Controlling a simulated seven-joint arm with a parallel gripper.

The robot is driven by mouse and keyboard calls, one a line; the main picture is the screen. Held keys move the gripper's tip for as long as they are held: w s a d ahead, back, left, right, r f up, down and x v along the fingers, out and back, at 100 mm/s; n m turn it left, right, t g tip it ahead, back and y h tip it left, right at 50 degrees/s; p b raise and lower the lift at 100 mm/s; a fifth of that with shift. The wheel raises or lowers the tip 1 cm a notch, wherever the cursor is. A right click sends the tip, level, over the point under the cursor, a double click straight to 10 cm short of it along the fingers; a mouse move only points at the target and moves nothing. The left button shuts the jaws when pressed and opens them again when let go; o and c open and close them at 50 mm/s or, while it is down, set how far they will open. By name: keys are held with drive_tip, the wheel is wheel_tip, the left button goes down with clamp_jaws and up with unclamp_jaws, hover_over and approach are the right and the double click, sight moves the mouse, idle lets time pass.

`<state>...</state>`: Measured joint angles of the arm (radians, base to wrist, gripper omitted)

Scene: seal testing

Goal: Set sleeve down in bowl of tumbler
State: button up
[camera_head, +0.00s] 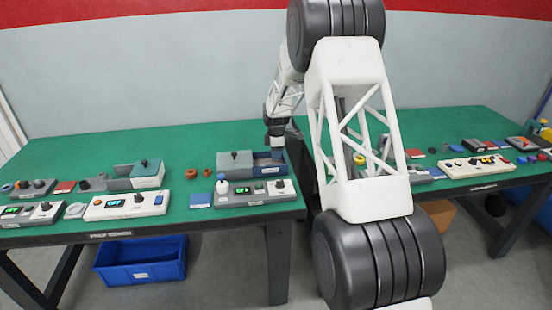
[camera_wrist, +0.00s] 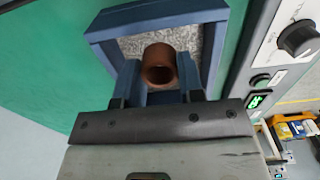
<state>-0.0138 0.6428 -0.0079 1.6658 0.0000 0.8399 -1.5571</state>
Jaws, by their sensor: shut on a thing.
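A brown, hollow cylindrical sleeve (camera_wrist: 159,66) sits between the two fingers of my gripper (camera_wrist: 158,74) in the wrist view, its open end facing the camera. The gripper is shut on it. Around it is the blue, square-walled bowl of the tumbler (camera_wrist: 165,14), with a speckled grey floor. The sleeve lies inside the bowl's outline; I cannot tell whether it touches the floor. In the head view my gripper (camera_head: 276,143) points down at the blue bowl (camera_head: 270,167), at the right end of the grey tumbler (camera_head: 236,163). The sleeve is hidden there.
A control panel with a green display (camera_head: 254,192) stands right in front of the tumbler. Two small brown rings (camera_head: 207,173) and a blue pad (camera_head: 200,200) lie to its left. Other devices stand further along the green table (camera_head: 120,150). A blue bin (camera_head: 142,262) is on the floor.

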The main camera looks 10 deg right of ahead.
drive_tip(key=shift+f, duration=1.15)
drive_tip(key=shift+f, duration=0.1)
drive_tip(key=o, duration=1)
wheel_tip(320, 180, up, 12)
idle(0.3)
